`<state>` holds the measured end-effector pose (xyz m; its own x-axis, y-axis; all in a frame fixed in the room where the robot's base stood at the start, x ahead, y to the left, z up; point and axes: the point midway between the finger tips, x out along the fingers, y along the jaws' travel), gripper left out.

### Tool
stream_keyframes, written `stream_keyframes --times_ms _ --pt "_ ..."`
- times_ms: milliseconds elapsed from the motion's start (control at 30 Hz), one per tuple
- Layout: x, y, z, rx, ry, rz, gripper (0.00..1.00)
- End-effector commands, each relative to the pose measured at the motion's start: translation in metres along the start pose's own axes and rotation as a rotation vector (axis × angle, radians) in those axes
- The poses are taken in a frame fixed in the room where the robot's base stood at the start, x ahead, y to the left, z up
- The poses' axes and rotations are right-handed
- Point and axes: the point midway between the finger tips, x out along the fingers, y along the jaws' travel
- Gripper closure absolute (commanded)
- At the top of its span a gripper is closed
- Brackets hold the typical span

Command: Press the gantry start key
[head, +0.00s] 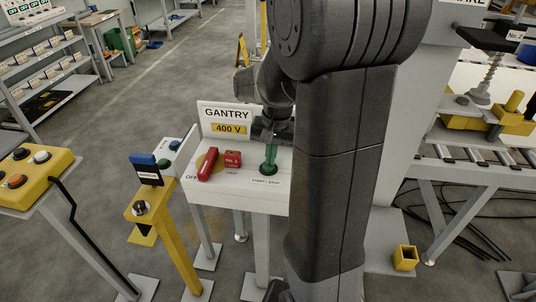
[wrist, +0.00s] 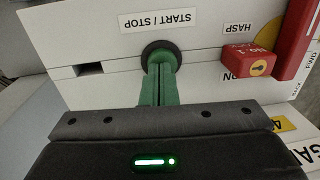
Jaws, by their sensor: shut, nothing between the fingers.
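The start key (wrist: 162,55) appears as a green round piece in a black collar below the START / STOP label in the wrist view. In the head view its dark collar (head: 268,169) sits at the right of the white GANTRY panel. My gripper (wrist: 160,75) is shut and empty, its green fingers side by side and pointing at the key. In the head view my gripper (head: 269,158) points down over the collar. The fingertips overlap the key in both views; I cannot tell whether they touch or press it. The fingers hide part of the key.
A red handle (head: 209,167) and a red NO. 1 padlock (head: 233,158) by the HASP label are left of the key. A yellow post (head: 166,226) with switches stands further left. A roller conveyor (head: 478,160) is at right.

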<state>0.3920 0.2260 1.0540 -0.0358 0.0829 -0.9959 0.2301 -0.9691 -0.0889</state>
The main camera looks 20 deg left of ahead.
Motion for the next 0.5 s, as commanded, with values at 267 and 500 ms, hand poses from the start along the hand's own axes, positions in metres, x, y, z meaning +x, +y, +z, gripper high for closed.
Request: stream_keyframes --times_ms 267,500 --pt "-0.066 0.002 -0.005 -0.002 0.018 -0.007 1.0" --pt "-0.108 0.001 -0.005 -0.002 0.017 -0.006 1.0"
